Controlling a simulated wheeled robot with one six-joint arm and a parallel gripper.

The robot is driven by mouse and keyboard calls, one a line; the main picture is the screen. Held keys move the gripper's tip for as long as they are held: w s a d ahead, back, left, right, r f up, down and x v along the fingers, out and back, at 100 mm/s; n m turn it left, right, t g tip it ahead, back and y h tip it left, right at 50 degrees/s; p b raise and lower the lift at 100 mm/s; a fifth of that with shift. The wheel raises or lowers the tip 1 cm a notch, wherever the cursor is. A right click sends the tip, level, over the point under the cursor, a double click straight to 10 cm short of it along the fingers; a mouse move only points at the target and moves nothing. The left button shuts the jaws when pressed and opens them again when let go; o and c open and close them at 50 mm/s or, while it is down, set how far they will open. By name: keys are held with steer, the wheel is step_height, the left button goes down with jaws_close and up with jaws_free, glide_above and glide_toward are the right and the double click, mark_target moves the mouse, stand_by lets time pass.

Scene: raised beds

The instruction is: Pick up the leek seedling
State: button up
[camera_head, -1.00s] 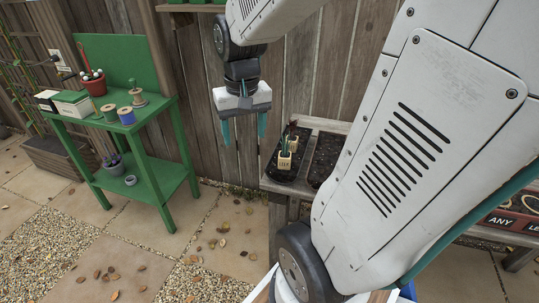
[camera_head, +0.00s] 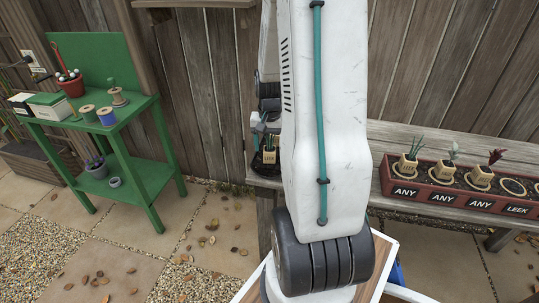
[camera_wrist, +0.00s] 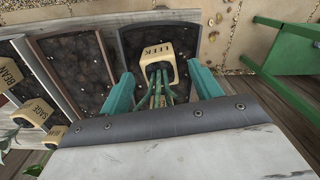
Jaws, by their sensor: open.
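The leek seedling stands in a small cream pot lettered LEEK (camera_wrist: 158,60), at the end of a black soil tray in the wrist view. Its green leaves (camera_wrist: 160,86) rise toward my wrist. My gripper (camera_wrist: 163,92) is open, with one teal finger on each side of the leaves and pot; I see no contact. In the head view the LEEK pot (camera_head: 268,156) shows beside my arm on the bench. My gripper there (camera_head: 262,128) is just above it, mostly hidden behind my arm.
A red trough (camera_head: 465,192) labelled ANY, ANY, ANY, LEEK holds three potted seedlings and open round sockets at right. The BEAN pot (camera_wrist: 10,72) and SAGE pot (camera_wrist: 33,112) show at left in the wrist view. A green stand (camera_head: 110,130) is left; a wooden fence is behind.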

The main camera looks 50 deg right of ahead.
step_height(320, 180, down, 2)
steer(key=shift+f, duration=0.2)
steer(key=c, duration=1.1)
steer(key=shift+r, duration=0.15)
